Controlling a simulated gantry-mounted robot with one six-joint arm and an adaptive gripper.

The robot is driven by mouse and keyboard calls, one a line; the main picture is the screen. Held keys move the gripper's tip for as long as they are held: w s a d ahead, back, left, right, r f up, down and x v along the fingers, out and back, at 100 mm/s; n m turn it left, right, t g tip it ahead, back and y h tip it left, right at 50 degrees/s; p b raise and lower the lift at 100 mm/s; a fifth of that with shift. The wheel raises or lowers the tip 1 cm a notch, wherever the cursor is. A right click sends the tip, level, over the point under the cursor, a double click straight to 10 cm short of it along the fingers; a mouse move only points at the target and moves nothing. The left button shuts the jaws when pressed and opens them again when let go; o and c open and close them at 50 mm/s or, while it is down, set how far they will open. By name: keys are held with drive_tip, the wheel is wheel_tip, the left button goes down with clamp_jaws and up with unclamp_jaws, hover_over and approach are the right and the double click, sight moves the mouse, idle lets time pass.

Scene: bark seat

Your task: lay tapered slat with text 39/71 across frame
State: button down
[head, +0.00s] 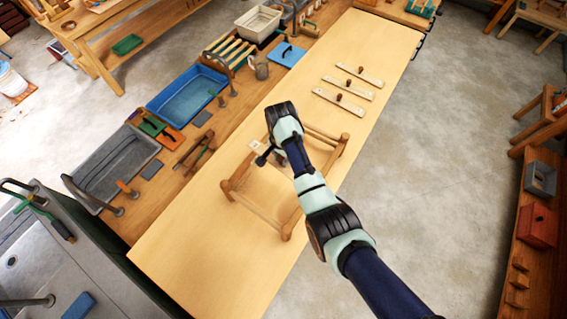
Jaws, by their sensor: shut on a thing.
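The wooden frame (262,212) stands on the long pale table, with round rails and corner posts. My gripper (264,159) is over the upper left part of the frame, partly covered by my own arm. It is shut on a pale slat (256,146), whose end shows beside the fingers. The rest of this slat is hidden, and I cannot read any text on it. I cannot tell whether it touches the frame rails.
Three pale slats with dark knobs (359,76) (347,88) (338,103) lie side by side farther up the table (385,45). A blue tray (188,97), a grey tub (112,172) and tools line the left bench. The table's near end is clear.

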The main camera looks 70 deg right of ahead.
drive_tip(key=shift+d, duration=0.1)
drive_tip(key=shift+d+f+b, duration=0.15)
drive_tip(key=shift+f+b, duration=0.25)
drive_tip(key=shift+b, duration=0.05)
wheel_tip(320, 180, down, 4)
drive_tip(key=b, duration=0.4)
drive_tip(key=shift+f, duration=0.1)
drive_tip(key=shift+f+b, duration=0.5)
drive_tip(key=shift+f, duration=0.2)
drive_tip(key=shift+f, duration=0.25)
drive_tip(key=c, duration=0.5)
unclamp_jaws()
drive_tip(key=shift+c, duration=0.2)
